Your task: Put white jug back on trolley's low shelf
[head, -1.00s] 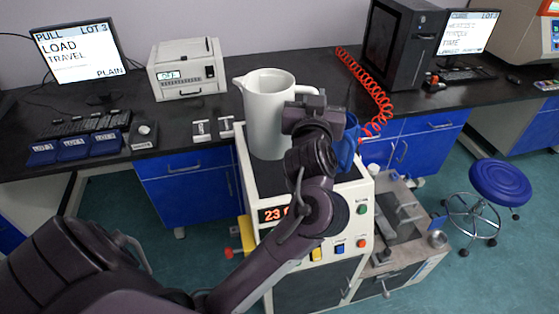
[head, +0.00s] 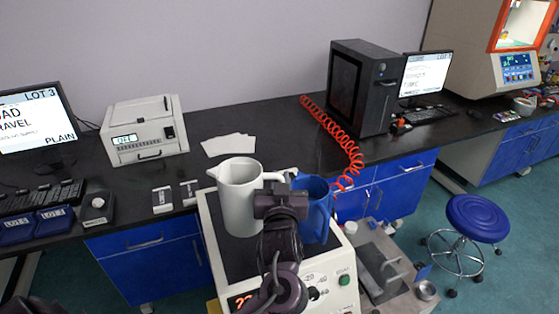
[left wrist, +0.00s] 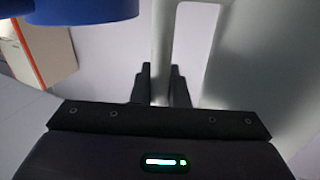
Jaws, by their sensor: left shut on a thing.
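The white jug (head: 238,200) is upright at the black top of the white cabinet with the red number display (head: 210,220). I cannot tell if its base touches that top. My left gripper (head: 280,190) is at the jug's right side, shut on its handle. In the left wrist view the fingers (left wrist: 162,88) close around the white upright handle (left wrist: 163,40), with the jug's body (left wrist: 255,60) to the right. I cannot make out a trolley's low shelf in these views. My right gripper is not in view.
A blue jug (head: 316,212) stands close to the right of my left gripper; its blue edge shows in the left wrist view (left wrist: 85,10). A red coiled hose (head: 335,135) hangs behind. A blue stool (head: 477,217) stands on open floor at the right.

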